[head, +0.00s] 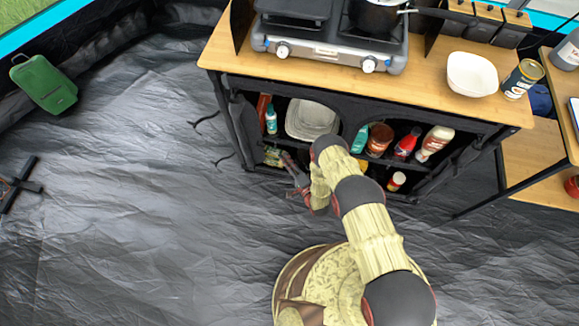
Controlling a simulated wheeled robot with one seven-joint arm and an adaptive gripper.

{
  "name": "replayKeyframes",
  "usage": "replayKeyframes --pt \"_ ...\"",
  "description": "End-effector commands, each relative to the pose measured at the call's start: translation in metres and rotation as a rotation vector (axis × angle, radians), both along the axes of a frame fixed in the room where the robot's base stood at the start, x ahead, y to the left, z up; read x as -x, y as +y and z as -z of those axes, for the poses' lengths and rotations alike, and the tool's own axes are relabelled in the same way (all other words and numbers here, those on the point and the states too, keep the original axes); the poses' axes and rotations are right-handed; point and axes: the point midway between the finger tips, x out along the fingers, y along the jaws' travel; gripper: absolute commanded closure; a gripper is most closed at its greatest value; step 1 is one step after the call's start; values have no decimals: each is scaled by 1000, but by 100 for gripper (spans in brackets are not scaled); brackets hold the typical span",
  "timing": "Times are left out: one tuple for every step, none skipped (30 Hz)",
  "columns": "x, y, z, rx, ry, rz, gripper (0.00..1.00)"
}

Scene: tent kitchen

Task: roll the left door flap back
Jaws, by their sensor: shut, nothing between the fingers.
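The black fabric cupboard (325,88) stands under the wooden counter, its front open to the shelves. A bunched dark strip, seemingly the left door flap (240,128), runs down the left side of the opening; I cannot tell how tightly it is rolled. Dark ties stick out to its left. My gripper (289,160) is shut and empty in front of the lower left shelf, right of the strip and apart from it. My arm hides part of the cupboard's middle.
A stove (330,45) and a white bowl (472,75) stand on the counter (430,82). A pale basin (312,120), bottles and jars fill the shelves. A green case (44,84) lies at the left. The floor (130,200) left of the cupboard is mostly clear.

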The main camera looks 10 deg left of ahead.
Motion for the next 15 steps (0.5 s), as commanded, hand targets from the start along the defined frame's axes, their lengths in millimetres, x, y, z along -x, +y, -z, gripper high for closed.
replayKeyframes --pt "-8 8 2 0 -4 -2 100" --pt "-12 11 2 -1 -2 -1 100" --pt "-18 16 2 -1 -2 -2 100" --pt "-22 20 2 -1 -2 -2 100" --pt "-26 23 2 -1 -1 -2 100" --pt "-29 29 3 0 0 -3 100" --pt "-28 35 3 1 1 -4 100" --pt "-28 40 3 1 -1 -5 100" --pt "-28 45 2 1 -1 -3 100" --pt "-28 48 2 1 0 -3 100" --pt "-29 51 2 1 1 -3 100" --pt "-30 55 2 1 -1 -2 100" --pt "-30 57 1 1 -1 -1 100" --pt "-30 59 1 1 -1 -1 100" --pt "-30 61 1 0 0 -1 100"
